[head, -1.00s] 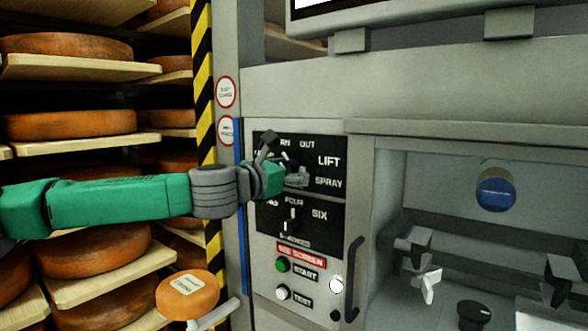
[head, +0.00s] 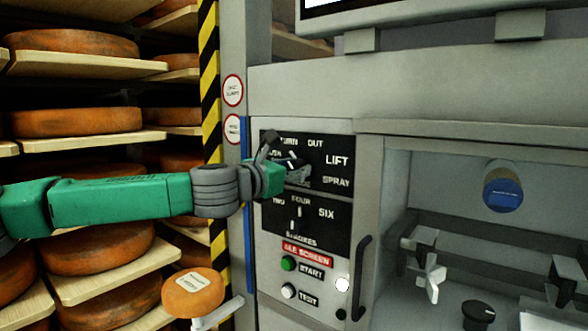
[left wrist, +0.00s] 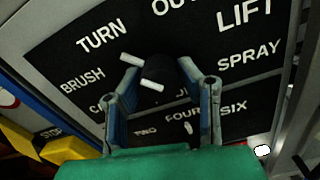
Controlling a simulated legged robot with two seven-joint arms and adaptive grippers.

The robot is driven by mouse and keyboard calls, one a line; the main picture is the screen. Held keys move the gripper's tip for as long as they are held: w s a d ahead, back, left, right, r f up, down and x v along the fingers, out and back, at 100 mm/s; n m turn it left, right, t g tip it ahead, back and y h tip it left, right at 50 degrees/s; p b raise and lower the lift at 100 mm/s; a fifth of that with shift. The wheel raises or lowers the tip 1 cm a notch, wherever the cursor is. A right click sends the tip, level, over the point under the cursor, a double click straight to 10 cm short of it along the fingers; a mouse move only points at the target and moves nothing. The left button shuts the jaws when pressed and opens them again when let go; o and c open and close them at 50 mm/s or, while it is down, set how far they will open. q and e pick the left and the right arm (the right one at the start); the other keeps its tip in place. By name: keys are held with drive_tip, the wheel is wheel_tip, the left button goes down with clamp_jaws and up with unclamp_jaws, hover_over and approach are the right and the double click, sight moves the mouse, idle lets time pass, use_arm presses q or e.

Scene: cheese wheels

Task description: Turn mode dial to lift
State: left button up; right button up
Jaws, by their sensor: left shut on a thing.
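The mode dial (head: 293,157) is a black knob on the upper black panel, with TURN, OUT, LIFT and SPRAY printed around it. My left gripper (head: 287,164) reaches in from the left and is shut on this dial. In the left wrist view the fingers (left wrist: 158,72) sit on either side of the dark knob (left wrist: 165,68), with white marks showing between them. The word LIFT (head: 337,160) is to the upper right of the knob. The fingers partly hide the knob, so I cannot tell exactly which word it points at. My right gripper is not in view.
Below are a second dial (head: 299,211) for strokes, a green start button (head: 288,263) and a white test button (head: 288,291). A black handle (head: 361,272) stands to the right. Cheese wheels on shelves (head: 85,68) fill the left. An orange cheese (head: 193,292) is in front.

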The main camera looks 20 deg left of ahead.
use_arm(q)
drive_tip(key=shift+w+a+r, duration=0.15)
drive_tip(key=shift+a, duration=0.05)
idle(0.7)
drive_tip(key=o, duration=1.1)
drive_tip(key=shift+w+d+f, duration=0.1)
drive_tip(key=shift+w+f, duration=0.15)
drive_tip(key=shift+w, duration=0.1)
drive_tip(key=shift+s+r, duration=0.1)
drive_tip(key=shift+s, duration=0.55)
drive_tip(key=v, duration=1)
drive_tip(key=shift+s+a+f, duration=0.2)
drive_tip(key=shift+s+a, duration=0.05)
drive_tip(key=shift+a, duration=0.15)
